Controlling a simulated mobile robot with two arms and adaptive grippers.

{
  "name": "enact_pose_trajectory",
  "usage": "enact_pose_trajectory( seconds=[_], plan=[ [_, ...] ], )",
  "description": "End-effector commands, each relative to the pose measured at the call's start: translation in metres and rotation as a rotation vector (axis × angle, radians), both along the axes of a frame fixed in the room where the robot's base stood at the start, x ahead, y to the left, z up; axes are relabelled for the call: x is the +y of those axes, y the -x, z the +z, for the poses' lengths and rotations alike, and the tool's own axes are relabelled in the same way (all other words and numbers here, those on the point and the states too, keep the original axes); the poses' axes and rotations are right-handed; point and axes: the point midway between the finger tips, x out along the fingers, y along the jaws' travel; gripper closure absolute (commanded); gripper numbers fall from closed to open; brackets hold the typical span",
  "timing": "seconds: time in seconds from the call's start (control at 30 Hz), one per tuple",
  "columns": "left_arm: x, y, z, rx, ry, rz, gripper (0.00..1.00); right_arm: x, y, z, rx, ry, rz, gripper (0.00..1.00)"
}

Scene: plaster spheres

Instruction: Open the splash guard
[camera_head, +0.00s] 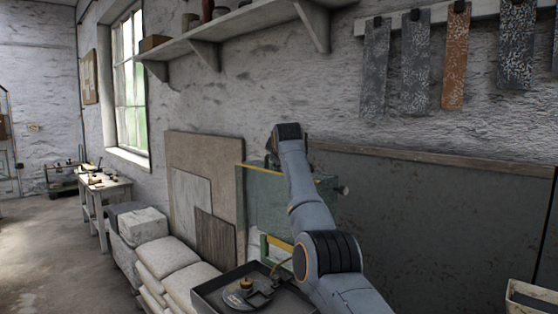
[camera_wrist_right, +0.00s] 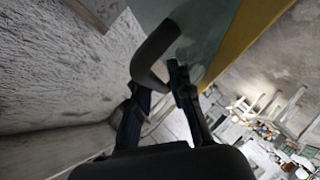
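The splash guard (camera_head: 262,200) is a greenish see-through panel with yellow edges, standing upright in front of the leaning boards; my right arm covers part of it. In the right wrist view the panel (camera_wrist_right: 205,30) fills the top, with its yellow edge strip (camera_wrist_right: 245,35). A dark bent handle (camera_wrist_right: 157,52) juts from it. The fingers of my right gripper (camera_wrist_right: 160,85) are drawn in on both sides of the handle's lower bend and appear closed on it. In the head view this gripper (camera_head: 271,153) is mostly hidden behind my wrist. My left gripper is out of view.
A dark tray (camera_head: 205,297) with small items lies below the guard. White sacks (camera_head: 168,256) and boards (camera_head: 190,205) stand left of it. A shelf (camera_head: 225,25) and hanging sample strips (camera_head: 416,50) are above. Open floor (camera_head: 50,255) lies at left.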

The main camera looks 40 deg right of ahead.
Motion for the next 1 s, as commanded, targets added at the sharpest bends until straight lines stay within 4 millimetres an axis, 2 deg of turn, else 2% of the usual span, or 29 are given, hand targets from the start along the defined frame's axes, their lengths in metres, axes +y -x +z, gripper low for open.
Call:
enact_pose_trajectory(
  seconds=[0.47,0.67,1.0],
  plan=[
    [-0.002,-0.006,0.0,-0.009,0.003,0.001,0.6,0.005,0.007,0.006,-0.004,0.002,-0.002,0.78],
    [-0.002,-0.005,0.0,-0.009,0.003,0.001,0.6,0.018,0.025,0.014,-0.004,0.003,0.0,0.78],
    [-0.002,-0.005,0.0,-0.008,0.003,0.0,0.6,0.048,0.068,0.037,-0.004,0.003,0.0,0.78]
  ],
)
